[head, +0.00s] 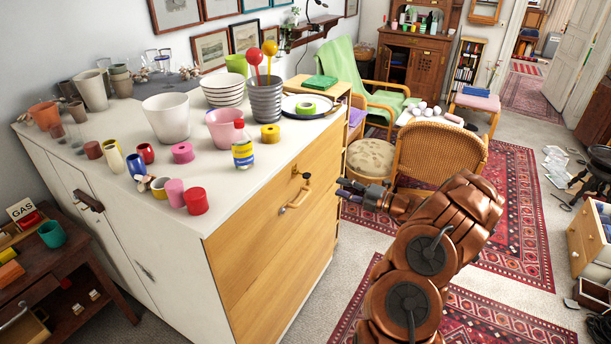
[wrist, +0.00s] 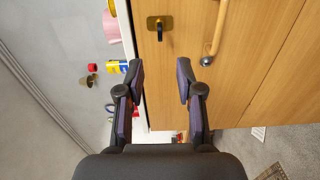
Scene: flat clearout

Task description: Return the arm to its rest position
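My arm reaches from the bottom of the head view up past the right side of a white cabinet (head: 130,235) with wooden fronts. My gripper (head: 345,188) is at the arm's end, just right of the cabinet's wooden front. In the wrist view my gripper (wrist: 160,75) has its two fingers well apart, with nothing between them. Behind the fingers is the wooden cabinet front (wrist: 240,60). It carries a bar handle (wrist: 217,30) and a dark knob on a brass plate (wrist: 152,23).
The cabinet top is crowded with cups, pots, tape rolls and a bottle (head: 242,150). A wicker chair (head: 440,150) stands close behind my gripper, with a round stool (head: 370,158) beside it. Patterned rugs (head: 515,210) cover the floor. An open drawer unit (head: 590,240) is at right.

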